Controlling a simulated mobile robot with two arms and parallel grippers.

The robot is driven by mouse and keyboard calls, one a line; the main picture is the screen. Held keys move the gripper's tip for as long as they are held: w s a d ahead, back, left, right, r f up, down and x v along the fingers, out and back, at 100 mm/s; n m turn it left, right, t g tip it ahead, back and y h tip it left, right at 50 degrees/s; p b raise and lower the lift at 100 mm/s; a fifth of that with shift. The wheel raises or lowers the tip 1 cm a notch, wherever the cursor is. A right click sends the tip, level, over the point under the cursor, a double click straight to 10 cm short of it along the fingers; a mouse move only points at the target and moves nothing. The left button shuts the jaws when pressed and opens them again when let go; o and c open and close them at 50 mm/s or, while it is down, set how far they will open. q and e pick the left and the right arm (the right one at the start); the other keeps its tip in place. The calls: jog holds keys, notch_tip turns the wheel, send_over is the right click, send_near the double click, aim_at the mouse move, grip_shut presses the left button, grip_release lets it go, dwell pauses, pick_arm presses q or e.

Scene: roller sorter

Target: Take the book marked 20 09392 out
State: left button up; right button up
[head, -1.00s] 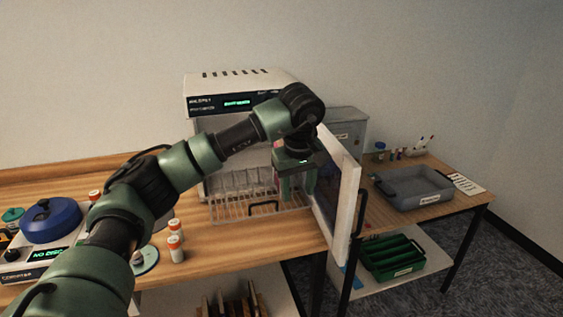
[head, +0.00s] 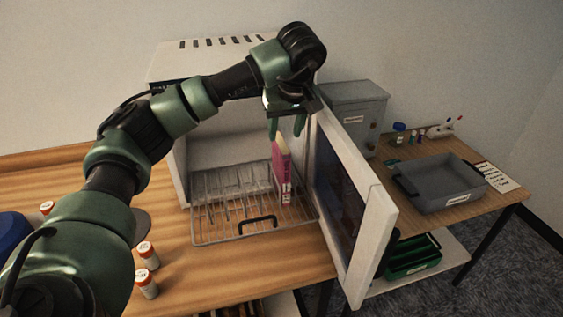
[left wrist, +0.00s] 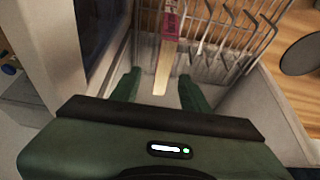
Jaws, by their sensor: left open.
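A pink book (head: 282,172) stands upright on the wire rack (head: 215,240) of the open white cabinet (head: 222,130). Its spine faces outward, but the lettering is too small to read. My left gripper (head: 287,128) is open, pointing down just above the book's top edge. In the left wrist view the book (left wrist: 169,38) lies beyond and between the two green fingertips (left wrist: 158,85), with its pale page edge toward me. The fingers look apart from it. My right gripper is not in view.
The cabinet's white door (head: 366,235) stands open just right of the rack. Orange-capped vials (head: 147,270) stand on the table at the front left. A grey tray (head: 445,190) is on the right table, with a green bin (head: 412,262) below. The other rack slots look empty.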

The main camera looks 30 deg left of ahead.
aim_at(281, 143)
pick_arm(q)
jog(key=shift+s+a+f+p, duration=0.1)
jog(key=shift+a+f+p, duration=0.1)
jog(key=shift+f+p, duration=0.3)
jog(key=shift+a+f+p, duration=0.15)
jog(key=shift+f, duration=0.55)
jog(key=x, duration=0.3)
jog(key=shift+a+p, duration=0.1)
jog(key=shift+p, duration=0.3)
jog(key=shift+w+a+f, duration=0.15)
jog(key=shift+w+f, duration=0.15)
jog(key=shift+f, duration=0.35)
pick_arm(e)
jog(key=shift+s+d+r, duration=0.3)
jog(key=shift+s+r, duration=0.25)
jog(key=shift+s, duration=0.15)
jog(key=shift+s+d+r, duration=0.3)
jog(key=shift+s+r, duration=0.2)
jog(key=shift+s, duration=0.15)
